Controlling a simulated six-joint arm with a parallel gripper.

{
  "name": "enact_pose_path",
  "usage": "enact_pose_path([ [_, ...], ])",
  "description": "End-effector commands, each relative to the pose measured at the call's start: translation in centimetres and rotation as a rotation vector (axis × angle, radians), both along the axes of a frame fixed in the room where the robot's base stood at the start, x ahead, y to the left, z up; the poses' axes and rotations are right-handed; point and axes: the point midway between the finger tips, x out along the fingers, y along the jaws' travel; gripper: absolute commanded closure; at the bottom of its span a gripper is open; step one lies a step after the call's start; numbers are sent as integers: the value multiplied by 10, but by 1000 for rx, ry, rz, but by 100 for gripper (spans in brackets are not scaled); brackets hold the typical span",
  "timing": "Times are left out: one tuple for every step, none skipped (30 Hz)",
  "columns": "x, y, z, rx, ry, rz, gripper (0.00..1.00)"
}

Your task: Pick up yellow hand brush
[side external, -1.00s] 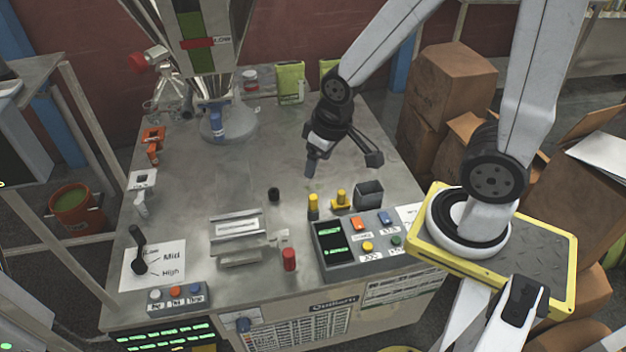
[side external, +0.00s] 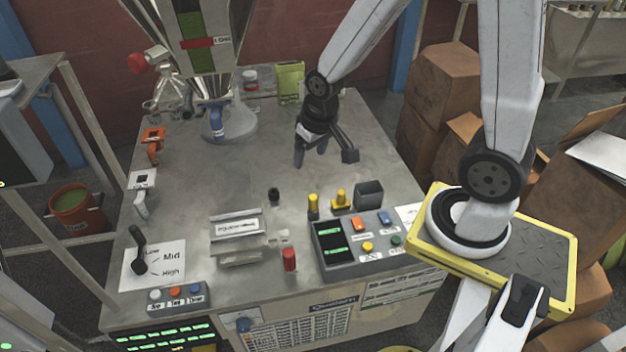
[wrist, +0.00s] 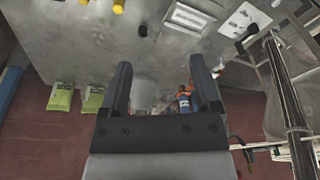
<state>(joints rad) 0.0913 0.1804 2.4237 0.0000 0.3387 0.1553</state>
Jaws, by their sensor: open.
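Two small yellow things stand on the grey table: a plain upright cylinder (side external: 313,206) and, to its right, a yellow piece with a wider foot (side external: 341,199). I cannot tell for sure which, if either, is the yellow hand brush. Yellow bits also show at the top left edge of the wrist view (wrist: 118,6), partly cut off. My gripper (side external: 310,156) is open and empty above the table, behind the yellow things and apart from them. Its two spread fingers show in the wrist view (wrist: 160,68) with nothing held between them.
A dark square cup (side external: 369,194) and a button box (side external: 360,243) stand near the yellow things. A metal block (side external: 237,232), red cylinder (side external: 289,260) and black knob (side external: 273,194) are nearby. The filler machine (side external: 231,125) stands behind left. The table's middle is clear.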

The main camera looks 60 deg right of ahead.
Motion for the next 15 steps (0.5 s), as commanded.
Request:
enact_pose_path([
  [7, -8, -7, 7, 10, -52, 20],
  [11, -12, -11, 11, 14, -83, 20],
  [16, -19, -16, 17, 19, -125, 20],
  [20, -23, -20, 21, 23, -156, 20],
  [24, -28, -24, 25, 26, -188, 20],
  [29, -34, -29, 30, 32, -231, 20],
  [32, -39, -34, 34, 36, -261, 20],
  [35, -44, -39, 39, 39, -294, 20],
  [39, -51, -45, 43, 44, -336, 20],
  [42, -56, -50, 47, 47, -367, 20],
  [45, -61, -55, 52, 50, -399, 20],
  [48, -68, -61, 57, 54, -440, 20],
  [51, -73, -67, 60, 58, -473, 20],
  [52, -78, -72, 64, 62, -502, 20],
  [55, -86, -80, 69, 66, -545, 20],
])
